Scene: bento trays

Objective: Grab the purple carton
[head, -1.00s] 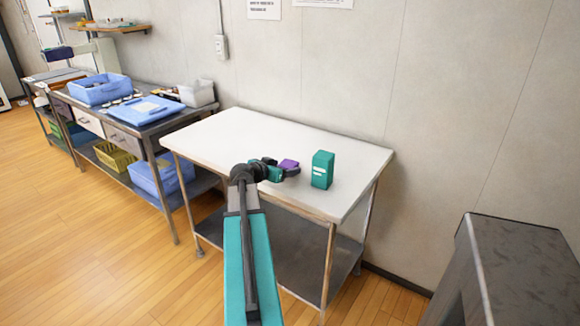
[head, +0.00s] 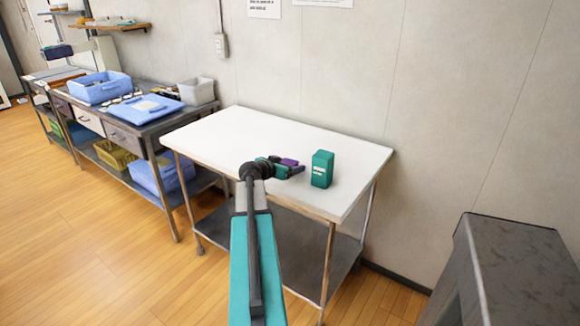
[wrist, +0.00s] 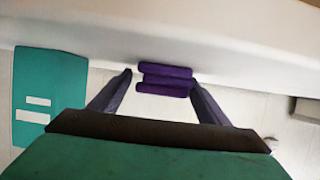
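The purple carton (wrist: 166,79) shows in the wrist view just past and between my gripper's fingertips. In the head view only a small part of the purple carton (head: 289,162) shows, behind my gripper (head: 300,168). My gripper (wrist: 160,84) is open, one finger on each side of the carton in the wrist view. I cannot tell whether the fingers touch it. A teal carton (head: 322,169) with a white label stands upright on the white table, right of my gripper. It also shows at the left of the wrist view (wrist: 48,100).
The white table (head: 240,130) is otherwise bare, with free room to the left. A workbench with a blue bin (head: 100,88) and blue tray (head: 145,109) stands at left. A dark grey block-like surface (head: 515,260) is at the lower right. The wall is behind the table.

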